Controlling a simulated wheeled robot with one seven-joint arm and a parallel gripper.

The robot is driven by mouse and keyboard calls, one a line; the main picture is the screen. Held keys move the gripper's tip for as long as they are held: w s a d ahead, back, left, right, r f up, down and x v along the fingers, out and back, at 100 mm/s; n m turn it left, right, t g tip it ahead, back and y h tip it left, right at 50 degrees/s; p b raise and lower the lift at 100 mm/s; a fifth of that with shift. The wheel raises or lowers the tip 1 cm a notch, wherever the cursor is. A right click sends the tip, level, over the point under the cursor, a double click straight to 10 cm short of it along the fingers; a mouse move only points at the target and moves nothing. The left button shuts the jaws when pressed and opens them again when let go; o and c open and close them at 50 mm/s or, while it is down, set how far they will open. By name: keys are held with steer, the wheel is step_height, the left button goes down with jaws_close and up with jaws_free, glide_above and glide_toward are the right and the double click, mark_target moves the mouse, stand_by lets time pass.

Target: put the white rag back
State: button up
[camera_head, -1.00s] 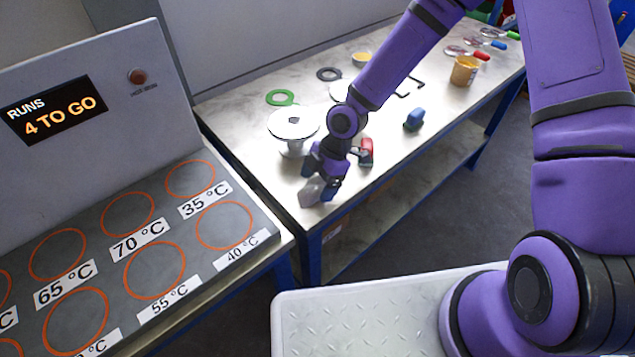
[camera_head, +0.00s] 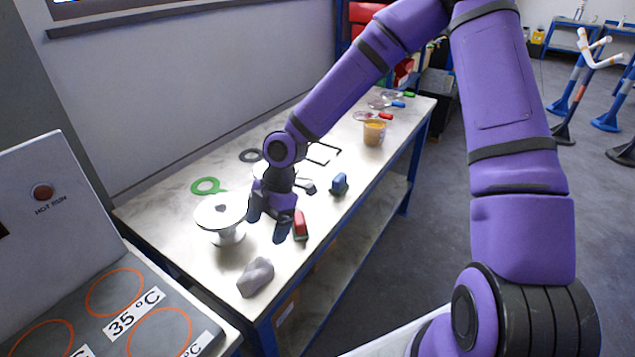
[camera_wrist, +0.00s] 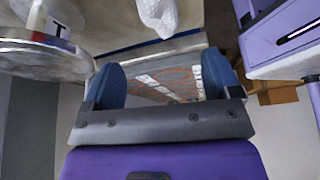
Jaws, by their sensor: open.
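The white rag (camera_head: 256,277) lies crumpled, greyish in this light, on the near left end of the bench top. It also shows at the top of the wrist view (camera_wrist: 158,14), ahead of the fingers and apart from them. My gripper (camera_head: 268,222) is open and empty, above the bench just behind the rag, between a flanged vessel and a red-handled thing. In the wrist view its two blue fingertips (camera_wrist: 160,82) stand wide apart with nothing between them.
The flanged vessel (camera_head: 222,214) stands close left of my gripper. The red thing (camera_head: 300,226) and a blue one (camera_head: 339,184) stand to the right. The hot-run panel (camera_head: 128,312) is at lower left.

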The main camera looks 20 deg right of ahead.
steer(key=s+d+r+m+t+h, duration=0.35)
steer(key=d+r+m+h, duration=0.25)
steer(key=d+r+m, duration=0.8)
steer(key=s+d+r+m+t, duration=0.2)
steer(key=s+d+r+m, duration=0.1)
steer(key=s+r, duration=0.5)
steer(key=s+d+r+m+t+y, duration=0.1)
steer(key=s+d+r+m+t, duration=0.1)
steer(key=s+r+m, duration=0.4)
steer(key=s+r, duration=0.3)
steer(key=shift+s+d+y, duration=0.2)
steer(key=shift+d+y, duration=0.1)
steer(key=shift+d, duration=0.1)
